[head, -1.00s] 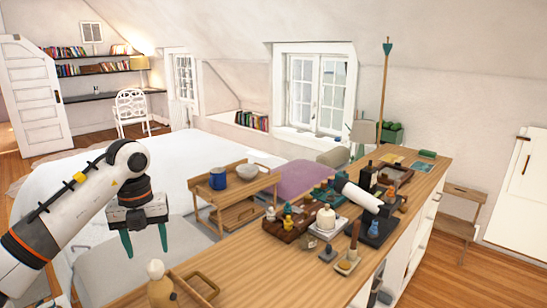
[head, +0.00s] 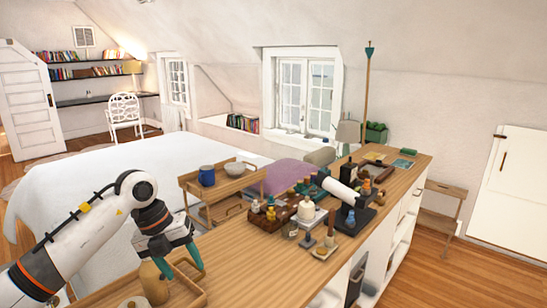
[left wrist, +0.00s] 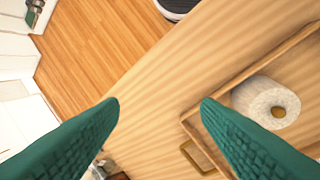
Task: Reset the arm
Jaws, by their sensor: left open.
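My left gripper (head: 183,270) has green fingers that are spread apart and empty. In the head view my left arm comes in from the left, and the gripper is tilted down over the near end of the wooden counter (head: 236,247). It overlaps a tan bottle (head: 153,286) and a wooden tray (head: 192,299) in the picture. In the left wrist view the open fingers (left wrist: 160,102) frame bare counter top. A pale roll-like object (left wrist: 268,103) lies in the tray to the right of them. My right gripper is not in view.
Several small bottles, a white cylinder (head: 333,190) and dark stands crowd the counter's middle. A small wooden table with a blue mug (head: 207,175) and bowl (head: 235,168) stands beside the white bed (head: 110,170). Wooden floor (head: 395,260) is open at right.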

